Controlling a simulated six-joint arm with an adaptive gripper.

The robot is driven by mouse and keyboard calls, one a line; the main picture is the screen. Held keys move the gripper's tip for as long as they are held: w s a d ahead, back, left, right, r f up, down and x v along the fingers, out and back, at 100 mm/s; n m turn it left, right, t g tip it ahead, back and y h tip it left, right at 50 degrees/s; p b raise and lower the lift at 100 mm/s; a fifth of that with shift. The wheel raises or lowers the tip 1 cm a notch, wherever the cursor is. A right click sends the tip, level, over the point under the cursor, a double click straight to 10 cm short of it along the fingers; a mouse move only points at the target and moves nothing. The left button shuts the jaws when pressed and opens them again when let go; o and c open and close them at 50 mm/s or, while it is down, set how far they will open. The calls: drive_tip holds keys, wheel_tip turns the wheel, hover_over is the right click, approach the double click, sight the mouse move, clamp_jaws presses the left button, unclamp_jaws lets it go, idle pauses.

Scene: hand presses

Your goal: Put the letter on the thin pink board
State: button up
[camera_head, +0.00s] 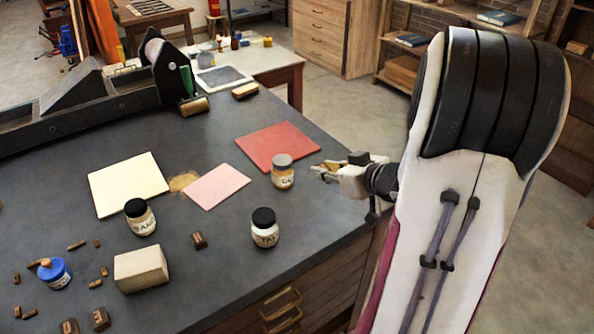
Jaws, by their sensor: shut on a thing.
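The thin pink board (217,186) lies flat on the dark tabletop, between a cream board and a larger red board. My gripper (322,171) is right of the pink board, beside the grey-lidded jar and near the table's right edge. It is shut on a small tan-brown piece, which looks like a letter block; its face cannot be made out. Several dark wooden type blocks lie loose, one (198,240) below the pink board and another (101,318) at the front left.
Black-lidded jars (265,228) (140,217), a pale block (141,269) and a blue-lidded pot (55,273) stand in front. A cream board (128,185) lies left. A press (110,92) stands behind.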

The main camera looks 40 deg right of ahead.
drive_tip(key=shift+a, duration=0.1)
drive_tip(key=shift+w+a+f, duration=0.1)
drive_tip(key=shift+w+a, duration=0.25)
drive_tip(key=shift+a, duration=0.15)
drive_tip(key=w+a+n+y, duration=0.4)
drive_tip(key=w+a, duration=1.4)
drive_tip(key=w, duration=0.3)
drive_tip(key=shift+w+a+r+g+y, duration=0.15)
drive_tip(key=shift+w+r+g+y, duration=0.15)
drive_tip(key=shift+r+g, duration=0.15)
drive_tip(key=shift+s, duration=0.1)
hover_over(220, 187)
drive_tip(key=shift+f, duration=3.15)
